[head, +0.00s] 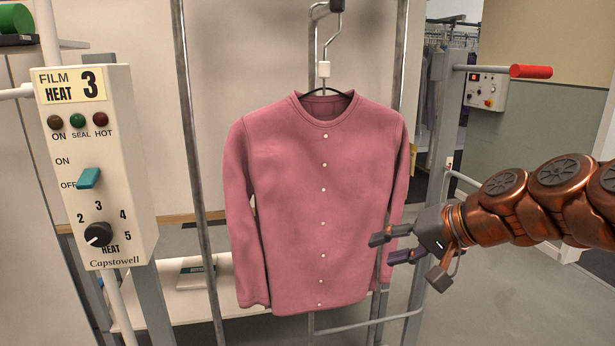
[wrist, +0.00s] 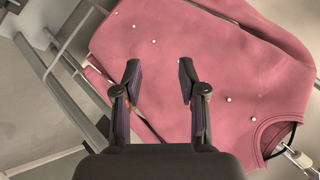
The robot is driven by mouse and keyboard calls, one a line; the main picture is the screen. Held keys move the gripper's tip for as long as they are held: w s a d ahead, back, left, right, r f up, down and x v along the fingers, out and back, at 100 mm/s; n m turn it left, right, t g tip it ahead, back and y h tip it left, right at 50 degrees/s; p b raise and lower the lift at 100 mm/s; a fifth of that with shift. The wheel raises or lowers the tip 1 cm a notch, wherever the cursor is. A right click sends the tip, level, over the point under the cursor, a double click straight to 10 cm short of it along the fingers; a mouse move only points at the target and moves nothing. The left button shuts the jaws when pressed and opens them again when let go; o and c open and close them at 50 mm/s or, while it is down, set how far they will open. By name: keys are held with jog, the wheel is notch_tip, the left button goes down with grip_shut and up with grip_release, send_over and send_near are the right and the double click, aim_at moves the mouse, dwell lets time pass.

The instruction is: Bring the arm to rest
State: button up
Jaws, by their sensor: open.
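My gripper (head: 380,247) is at the end of my copper-coloured arm, which reaches in from the right in the head view. In the wrist view my gripper (wrist: 158,85) has its two dark fingers apart with nothing held between them. A pink buttoned cardigan (head: 285,200) hangs on a hanger from a hook. In the head view the fingertips overlap the cardigan's lower right side. The cardigan (wrist: 230,65) also fills much of the wrist view, behind the fingers. I cannot tell whether the fingers touch the cloth.
A control box (head: 100,165) marked Film Heat stands at the left. Metal uprights (head: 190,130) flank the cardigan. A grey post (head: 436,150) and a red-ended bar (head: 530,71) are right of it. A white shelf (head: 160,310) is below. Grey floor shows at lower right.

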jog(key=s+a+f+n+g+h+p, duration=0.1)
jog(key=s+a+g+h+p, duration=0.2)
jog(key=s, duration=0.4)
jog(key=s+f+n+g+h+p, duration=0.1)
jog(key=s+f+n+g+p, duration=0.1)
jog(key=s+p, duration=0.45)
jog(key=s+d+g+h+p, duration=0.1)
jog(key=s+d+h+p, duration=0.1)
jog(key=s, duration=0.6)
jog(key=s+d+f+g+h+p, duration=0.1)
jog(key=s+d, duration=0.3)
jog(key=s, duration=0.4)
jog(key=shift+d+g+h+p, duration=0.3)
jog(key=shift+g+h+p, duration=0.1)
jog(key=shift+g+p, duration=0.45)
